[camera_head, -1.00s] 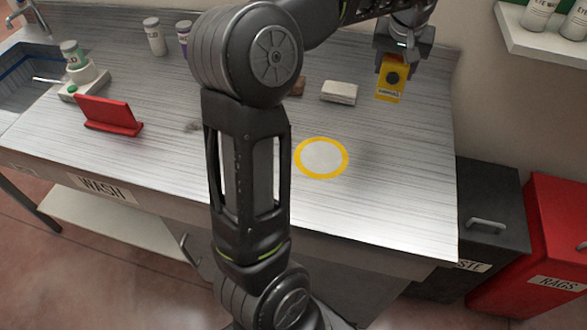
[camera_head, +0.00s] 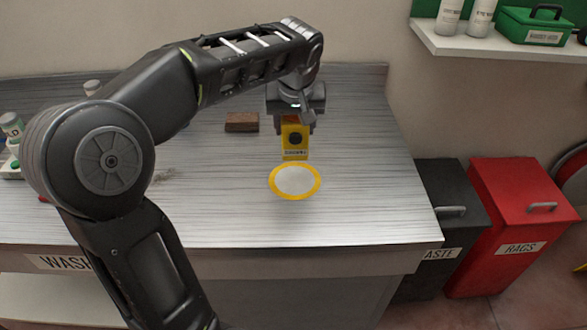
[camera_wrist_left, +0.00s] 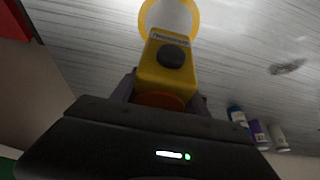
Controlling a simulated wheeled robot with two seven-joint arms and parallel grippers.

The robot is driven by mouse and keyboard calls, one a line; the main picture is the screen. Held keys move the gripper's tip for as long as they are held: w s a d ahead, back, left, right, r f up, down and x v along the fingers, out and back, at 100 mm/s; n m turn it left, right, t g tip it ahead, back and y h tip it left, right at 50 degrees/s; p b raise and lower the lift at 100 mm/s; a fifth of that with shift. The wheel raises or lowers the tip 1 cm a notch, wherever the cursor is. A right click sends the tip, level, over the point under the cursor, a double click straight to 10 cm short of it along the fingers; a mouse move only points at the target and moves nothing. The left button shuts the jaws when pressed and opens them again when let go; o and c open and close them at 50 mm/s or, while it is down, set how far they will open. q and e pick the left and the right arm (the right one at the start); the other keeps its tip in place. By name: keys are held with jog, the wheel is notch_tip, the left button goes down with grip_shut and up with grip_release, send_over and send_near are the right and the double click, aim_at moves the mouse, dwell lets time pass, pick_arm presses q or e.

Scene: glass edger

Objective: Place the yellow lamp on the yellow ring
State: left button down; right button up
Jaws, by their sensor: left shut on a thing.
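The yellow lamp (camera_head: 295,143) is a boxy yellow body with a dark round knob and a small label. My left gripper (camera_head: 294,120) is shut on its top and holds it upright, just behind the yellow ring (camera_head: 295,195) in the head view. The ring is a flat yellow circle with a pale centre on the worktop. In the left wrist view the lamp (camera_wrist_left: 168,65) sits between the fingers (camera_wrist_left: 160,100), with part of the ring (camera_wrist_left: 143,22) beyond it. I cannot tell the exact gap between lamp and worktop. My right gripper is not in view.
A brown block (camera_head: 241,122) lies on the worktop (camera_head: 350,215) left of the lamp. Bottles (camera_head: 12,126) stand at the far left. A shelf (camera_head: 490,48) hangs at upper right; a black bin (camera_head: 450,190) and a red bin (camera_head: 520,215) stand right of the worktop.

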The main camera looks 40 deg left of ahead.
aim_at(296, 128)
pick_arm(q)
notch_tip(296, 128, down, 5)
dwell(0.3)
jog(key=shift+f, duration=1.9)
jog(key=shift+f, duration=0.2)
jog(key=c, duration=0.6)
grip_release()
jog(key=shift+r, duration=0.15)
jog(key=shift+r, duration=0.2)
jog(key=v, duration=1.1)
jog(key=shift+s+d+r, duration=0.1)
jog(key=shift+r, duration=0.25)
